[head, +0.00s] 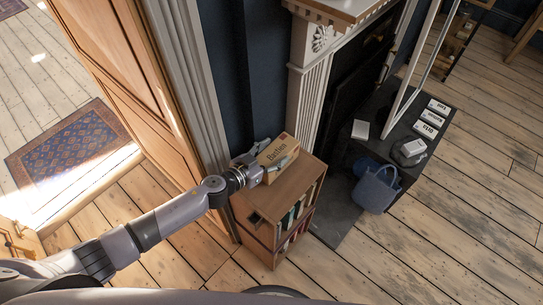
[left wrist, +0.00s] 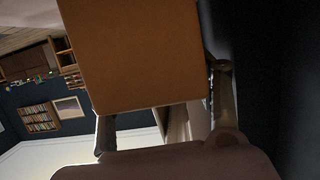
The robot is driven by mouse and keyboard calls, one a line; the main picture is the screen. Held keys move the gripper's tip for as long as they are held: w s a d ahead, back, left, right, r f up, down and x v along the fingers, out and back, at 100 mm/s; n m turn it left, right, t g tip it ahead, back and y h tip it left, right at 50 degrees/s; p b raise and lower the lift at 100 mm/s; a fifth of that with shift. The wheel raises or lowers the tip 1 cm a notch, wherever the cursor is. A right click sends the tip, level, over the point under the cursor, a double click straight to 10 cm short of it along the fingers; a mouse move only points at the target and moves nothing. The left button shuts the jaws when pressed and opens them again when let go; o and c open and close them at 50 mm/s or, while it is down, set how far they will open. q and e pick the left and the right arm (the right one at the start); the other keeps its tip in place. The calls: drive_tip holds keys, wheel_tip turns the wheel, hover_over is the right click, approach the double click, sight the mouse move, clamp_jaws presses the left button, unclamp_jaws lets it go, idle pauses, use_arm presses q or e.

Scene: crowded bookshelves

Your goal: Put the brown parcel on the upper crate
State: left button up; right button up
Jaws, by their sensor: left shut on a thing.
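The brown parcel (head: 280,149), a box with dark lettering, is at the back of the upper crate's top in the head view. My left gripper (head: 268,162) is shut on it, with a finger along each side. In the left wrist view the parcel (left wrist: 138,55) fills the upper middle between the fingers (left wrist: 165,118). The upper crate (head: 290,190) is wooden, stacked on a reddish lower crate (head: 262,248), with books in its open side. I cannot tell whether the parcel touches the crate's top. My right gripper is not in view.
A white fireplace surround (head: 309,105) and dark wall (head: 262,100) stand close behind the crates. A blue-grey bag (head: 375,188) and white labelled blocks (head: 431,118) are on the hearth to the right. Part of the crate's top in front of the parcel is bare.

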use_arm(q)
drive_tip(key=shift+w+a, duration=0.15)
drive_tip(key=shift+w, duration=0.05)
drive_tip(key=shift+f, duration=0.2)
drive_tip(key=o, duration=1.2)
drive_tip(key=shift+s+a+r, duration=0.1)
drive_tip(key=shift+s+r, duration=0.05)
drive_tip(key=v, duration=1.1)
drive_tip(key=shift+s+a+r, duration=0.2)
drive_tip(key=shift+s, duration=0.1)
